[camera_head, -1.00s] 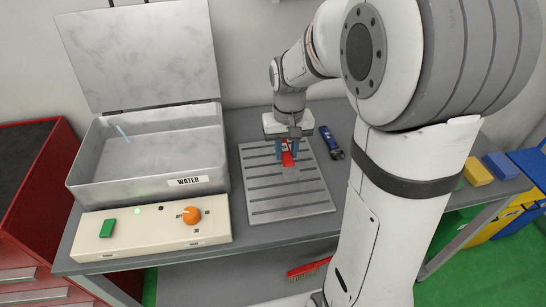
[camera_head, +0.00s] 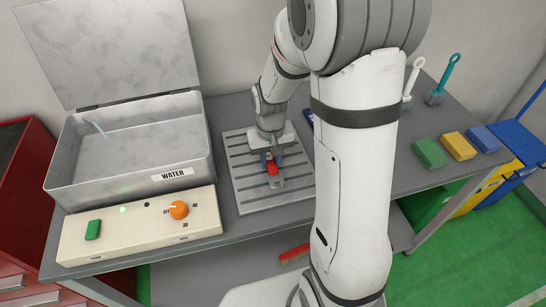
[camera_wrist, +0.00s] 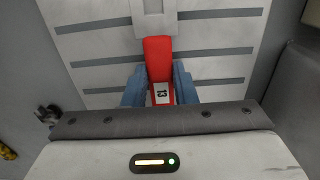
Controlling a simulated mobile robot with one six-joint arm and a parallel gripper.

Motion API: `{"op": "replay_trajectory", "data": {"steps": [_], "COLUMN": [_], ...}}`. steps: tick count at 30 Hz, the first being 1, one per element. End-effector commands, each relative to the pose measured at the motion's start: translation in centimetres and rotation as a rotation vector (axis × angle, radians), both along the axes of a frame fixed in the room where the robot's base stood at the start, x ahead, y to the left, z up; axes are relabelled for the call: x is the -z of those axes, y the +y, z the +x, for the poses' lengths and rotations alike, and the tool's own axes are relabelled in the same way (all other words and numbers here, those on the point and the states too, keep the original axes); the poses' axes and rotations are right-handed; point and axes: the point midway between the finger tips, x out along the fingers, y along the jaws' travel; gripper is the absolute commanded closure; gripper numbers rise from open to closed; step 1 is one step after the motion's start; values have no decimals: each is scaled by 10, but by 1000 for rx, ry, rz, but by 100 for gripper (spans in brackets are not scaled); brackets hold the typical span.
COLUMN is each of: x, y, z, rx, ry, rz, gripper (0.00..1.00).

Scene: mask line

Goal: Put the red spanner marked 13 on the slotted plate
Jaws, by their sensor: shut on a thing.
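The red spanner (camera_head: 272,169) has a red handle and a grey open end that points to the front of the slotted plate (camera_head: 246,197). In the wrist view the white label on the handle of the red spanner (camera_wrist: 158,58) reads 13. My gripper (camera_head: 268,160) is over the plate, and its blue fingers are shut on the handle, also in the wrist view (camera_wrist: 160,88). The spanner is over the plate's middle; I cannot tell whether it touches the plate. The slotted plate is light grey with dark slots and lies flat on the bench.
An open metal WATER tank (camera_head: 128,185) and a control panel (camera_head: 140,228) with an orange knob stand left of the plate. A blue item (camera_head: 309,118) is mostly hidden behind my arm.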

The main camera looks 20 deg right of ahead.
Motion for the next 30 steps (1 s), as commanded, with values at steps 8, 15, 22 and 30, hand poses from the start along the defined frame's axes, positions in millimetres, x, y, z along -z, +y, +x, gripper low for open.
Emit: {"op": "replay_trajectory", "data": {"steps": [8,15,22,30], "x": [4,3,2,-26], "y": [0,0,1,1], "z": [0,0,0,1], "rx": [-1,-1,-1,-2], "ry": [0,0,0,-6], "rz": [0,0,0,0], "gripper": [74,55,53,53]}}
